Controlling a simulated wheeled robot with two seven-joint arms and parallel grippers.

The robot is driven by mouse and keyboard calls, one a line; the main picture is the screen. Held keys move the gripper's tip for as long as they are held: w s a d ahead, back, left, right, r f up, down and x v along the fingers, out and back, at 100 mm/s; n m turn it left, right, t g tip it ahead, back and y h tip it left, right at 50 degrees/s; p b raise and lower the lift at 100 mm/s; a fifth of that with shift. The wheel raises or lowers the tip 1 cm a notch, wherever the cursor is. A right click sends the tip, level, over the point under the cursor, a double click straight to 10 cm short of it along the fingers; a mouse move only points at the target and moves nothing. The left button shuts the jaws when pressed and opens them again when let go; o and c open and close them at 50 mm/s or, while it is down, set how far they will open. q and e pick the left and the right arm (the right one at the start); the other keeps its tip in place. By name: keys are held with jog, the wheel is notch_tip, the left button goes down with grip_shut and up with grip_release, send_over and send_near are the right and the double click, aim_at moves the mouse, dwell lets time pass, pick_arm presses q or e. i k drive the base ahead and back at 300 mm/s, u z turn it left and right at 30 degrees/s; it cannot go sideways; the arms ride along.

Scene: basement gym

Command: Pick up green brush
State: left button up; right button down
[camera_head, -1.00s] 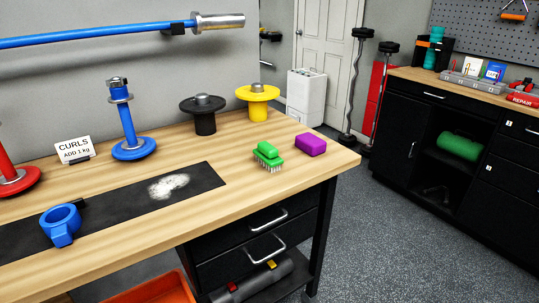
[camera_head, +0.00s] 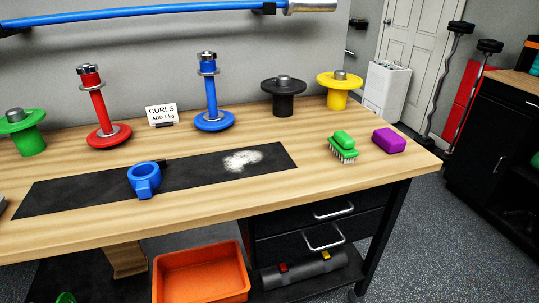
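The green brush (camera_head: 343,147) lies on the right part of the wooden workbench (camera_head: 215,215), bristles down. It has a green handle block on top and pale bristles below. It sits just left of a purple block (camera_head: 389,141), with a small gap between them. Neither of my grippers shows in the head view.
A black mat (camera_head: 100,189) with a white powder patch (camera_head: 242,160) and a blue clamp collar (camera_head: 145,179) lies left of the brush. Blue (camera_head: 213,120), black (camera_head: 284,97) and yellow (camera_head: 339,91) weight stands line the back. An orange bin (camera_head: 200,273) is below the bench.

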aim_at(342, 145)
jog(key=z, duration=2.45)
jog(key=i, duration=1.7)
jog(key=u, duration=2.35)
